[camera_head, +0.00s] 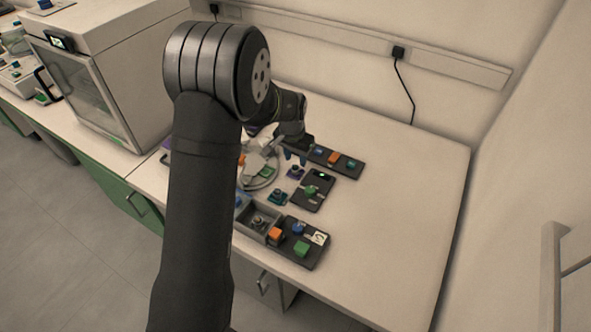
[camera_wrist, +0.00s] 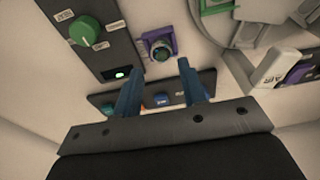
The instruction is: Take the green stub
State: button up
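My gripper (camera_head: 295,156) is open, with two blue fingers, above the bench at the right of the round device. In the wrist view my gripper (camera_wrist: 160,80) shows nothing held between its fingers. Just beyond the fingertips is a small purple holder (camera_wrist: 147,38) with a round grey-green piece (camera_wrist: 162,52) in it; I cannot tell for sure whether this is the green stub. The purple holder also shows in the head view (camera_head: 296,174). A teal-green holder (camera_head: 278,197) sits nearer the front edge.
A black panel with a green knob (camera_wrist: 85,30) lies beside the purple holder. A back panel (camera_head: 348,167) carries blue, orange and green buttons. A front panel (camera_head: 312,262) carries coloured buttons beside a grey tray (camera_head: 258,233). The bench's right side (camera_head: 410,220) is clear.

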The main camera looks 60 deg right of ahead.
aim_at(295, 166)
jog(key=f, duration=0.4)
jog(key=shift+w+d+f, duration=0.15)
jog(key=shift+d+f, duration=0.05)
jog(key=shift+f, duration=0.15)
jog(key=shift+c, duration=0.5)
jog(key=c, duration=0.7)
jog(key=shift+o, duration=0.2)
jog(key=shift+r, duration=0.15)
